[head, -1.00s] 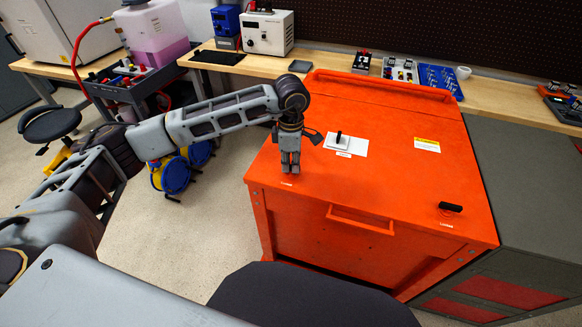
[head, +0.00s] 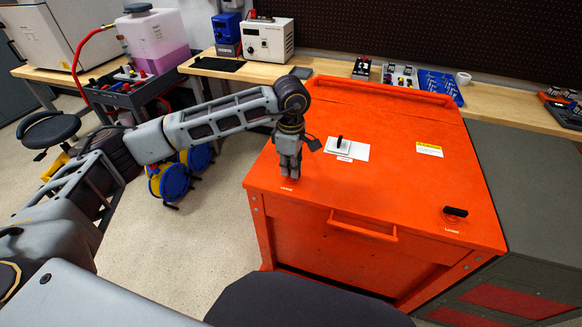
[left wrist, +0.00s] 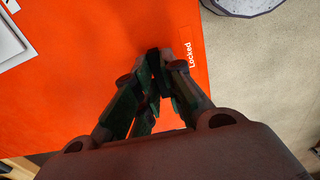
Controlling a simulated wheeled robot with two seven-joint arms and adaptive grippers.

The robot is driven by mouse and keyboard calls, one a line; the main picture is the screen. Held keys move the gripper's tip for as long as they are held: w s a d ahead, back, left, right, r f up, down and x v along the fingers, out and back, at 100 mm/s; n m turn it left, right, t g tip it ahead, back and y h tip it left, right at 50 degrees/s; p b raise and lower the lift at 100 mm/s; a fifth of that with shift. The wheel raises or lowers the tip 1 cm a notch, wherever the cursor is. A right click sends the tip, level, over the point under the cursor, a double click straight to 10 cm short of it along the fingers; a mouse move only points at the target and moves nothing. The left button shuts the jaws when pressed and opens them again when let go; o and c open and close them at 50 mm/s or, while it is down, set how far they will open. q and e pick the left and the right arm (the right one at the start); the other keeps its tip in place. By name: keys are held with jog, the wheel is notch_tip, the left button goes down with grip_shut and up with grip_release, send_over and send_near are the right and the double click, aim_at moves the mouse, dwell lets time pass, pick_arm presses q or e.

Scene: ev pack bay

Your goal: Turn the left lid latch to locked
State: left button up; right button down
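The orange lid (head: 385,185) covers the chest in front of me. My left gripper (head: 289,177) points down at its front left corner, and it also shows in the left wrist view (left wrist: 160,58). Its fingertips are close together, over the spot of the left lid latch. The latch handle is hidden by the fingers, so its angle is not clear. A white "Locked" label (left wrist: 191,54) lies just beside the fingertips. The right lid latch (head: 455,211), a black handle, stands at the front right corner with its own label. My right gripper is out of view.
A white plate with a black upright handle (head: 340,146) lies on the lid, right of my left gripper. A yellow-white label (head: 429,149) is farther right. A front handle (head: 362,226) sticks out. A workbench (head: 330,77) with instruments runs behind.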

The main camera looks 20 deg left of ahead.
pick_arm(q)
jog(key=o, duration=0.4)
jog(key=shift+r, duration=0.1)
jog(key=shift+r, duration=5.9)
